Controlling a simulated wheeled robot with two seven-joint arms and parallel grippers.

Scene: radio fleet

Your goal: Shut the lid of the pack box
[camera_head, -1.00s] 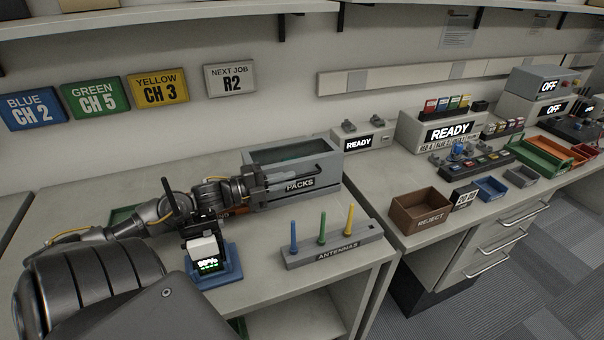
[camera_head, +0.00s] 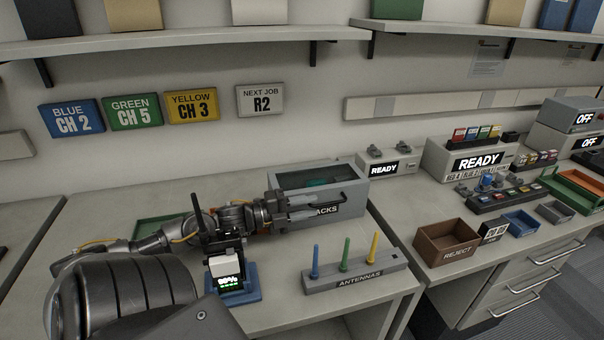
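The grey pack box (camera_head: 349,197) stands at the back of the left bench, its label partly covered. Its top shows a dark area with something teal beneath; I cannot tell whether this is an open top or a see-through lid. A dark bar handle (camera_head: 334,204) shows at its front. My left gripper (camera_head: 314,207) is at the box's front left, its two fingers apart and pointing right toward the handle. Nothing shows between the fingers, and I cannot tell whether they touch the box. My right gripper is out of view.
A radio (camera_head: 227,267) stands in a blue holder (camera_head: 243,296) in front of my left arm. An antenna rack (camera_head: 352,277) with blue, green and yellow antennas stands near the bench's front edge. A brown reject bin (camera_head: 446,243) is on the right bench.

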